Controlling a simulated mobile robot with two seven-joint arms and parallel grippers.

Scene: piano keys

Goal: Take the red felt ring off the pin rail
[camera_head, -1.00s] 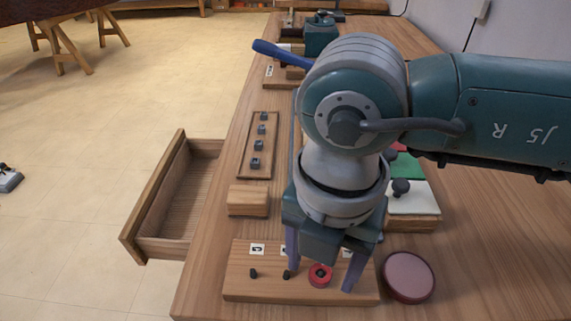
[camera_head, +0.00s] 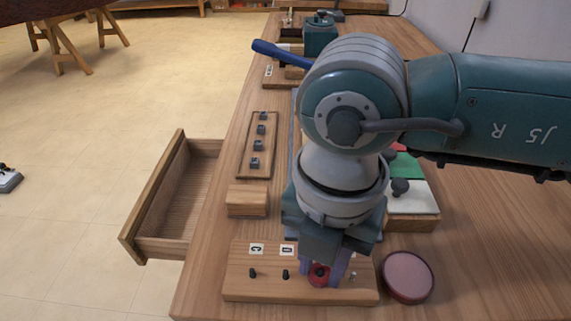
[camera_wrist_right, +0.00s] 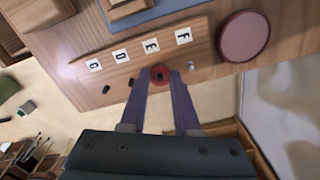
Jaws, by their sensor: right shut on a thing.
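The pin rail (camera_head: 240,286) is a wooden block at the front of the bench, with short dark pins and letter cards. The red felt ring (camera_head: 319,275) sits around the third pin from the left. In the right wrist view the ring (camera_wrist_right: 160,75) shows with the dark pin end in its hole, beside the cards. My right gripper (camera_head: 321,277) is low over the rail, its purple fingers shut on the ring from both sides. The fingers (camera_wrist_right: 161,80) also show in the right wrist view. My left gripper is not in view.
A round mauve pad (camera_head: 407,277) lies just right of the rail. A wooden block (camera_head: 247,200) and a strip with several dark pieces (camera_head: 257,145) lie behind it. An open drawer (camera_head: 165,205) juts out at the left.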

